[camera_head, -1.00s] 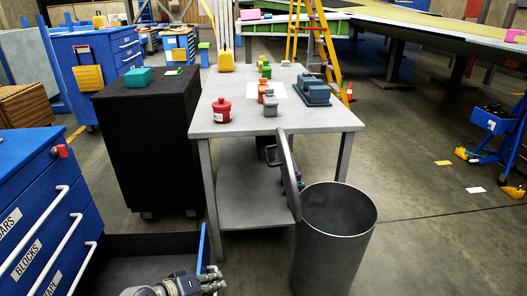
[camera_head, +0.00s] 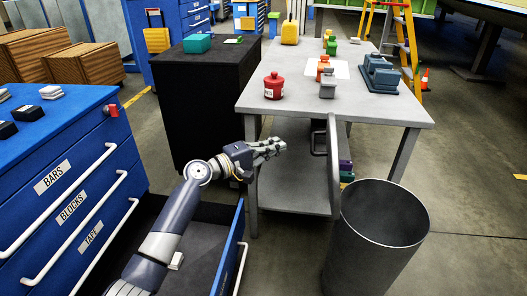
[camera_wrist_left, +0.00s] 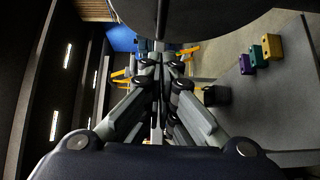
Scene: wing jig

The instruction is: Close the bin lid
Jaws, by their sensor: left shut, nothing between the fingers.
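The grey cylindrical bin (camera_head: 372,262) stands on the floor at the right front in the head view, its mouth open and its inside empty-looking. Its lid (camera_head: 334,165) stands upright, edge-on, at the bin's left rim, with a handle (camera_head: 318,138) on its left face. My left gripper (camera_head: 278,146) is shut and empty. It appears left of the lid in the picture, in front of the table. In the left wrist view the closed fingers (camera_wrist_left: 165,58) point towards a dark curved surface at the top, perhaps the lid. My right gripper is not in view.
A grey table (camera_head: 400,108) holds a red pot (camera_head: 274,86) and several small items. Its lower shelf is behind the lid. A blue drawer cabinet (camera_head: 95,150) with an open drawer (camera_head: 230,262) is at the left. Floor right of the bin is clear.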

